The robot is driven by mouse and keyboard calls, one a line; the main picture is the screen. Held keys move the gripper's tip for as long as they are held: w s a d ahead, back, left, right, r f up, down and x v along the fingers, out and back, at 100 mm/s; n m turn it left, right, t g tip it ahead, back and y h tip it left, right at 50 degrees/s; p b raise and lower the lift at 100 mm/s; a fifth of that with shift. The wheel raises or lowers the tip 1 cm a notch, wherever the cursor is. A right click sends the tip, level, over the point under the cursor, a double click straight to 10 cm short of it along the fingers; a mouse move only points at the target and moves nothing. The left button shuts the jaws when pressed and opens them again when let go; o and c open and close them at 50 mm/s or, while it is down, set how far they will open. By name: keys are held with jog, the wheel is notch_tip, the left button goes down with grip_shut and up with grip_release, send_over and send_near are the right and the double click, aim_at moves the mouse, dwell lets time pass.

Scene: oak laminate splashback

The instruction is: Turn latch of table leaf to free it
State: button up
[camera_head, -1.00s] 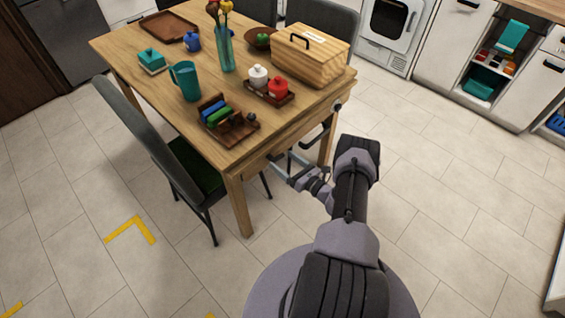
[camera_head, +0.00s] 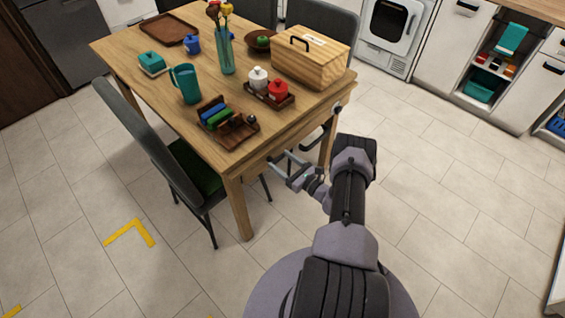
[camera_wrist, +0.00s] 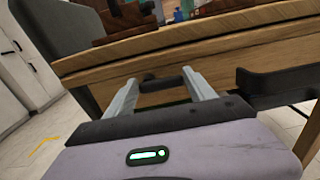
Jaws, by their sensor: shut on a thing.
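The wooden table (camera_head: 160,95) has a thick front edge, which crosses the wrist view (camera_wrist: 210,45). A small dark latch (camera_wrist: 158,83) sits under this edge, against the wooden apron. My gripper (camera_head: 279,160) is at the table's near side, just below the top. In the wrist view my gripper (camera_wrist: 160,80) has one finger on each side of the latch and is shut on it. The latch looks roughly crosswise between the fingers. In the head view it is too small to make out.
A dark bracket-like part (camera_wrist: 285,82) juts out under the edge, right of my gripper. A grey chair (camera_head: 150,140) stands at the table's left side. A wooden bread box (camera_head: 310,62) and a small brown rack (camera_head: 235,128) stand on top. Floor at right is clear.

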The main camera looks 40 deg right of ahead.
jog(key=o, duration=1.4)
jog(key=s+p, duration=0.1)
jog(key=s, duration=0.4)
jog(key=s+d+p, duration=0.1)
jog(key=s, duration=0.5)
jog(key=s+p, duration=0.1)
jog(key=s, duration=0.5)
jog(key=shift+s+d, duration=0.15)
jog(key=shift+s, duration=0.05)
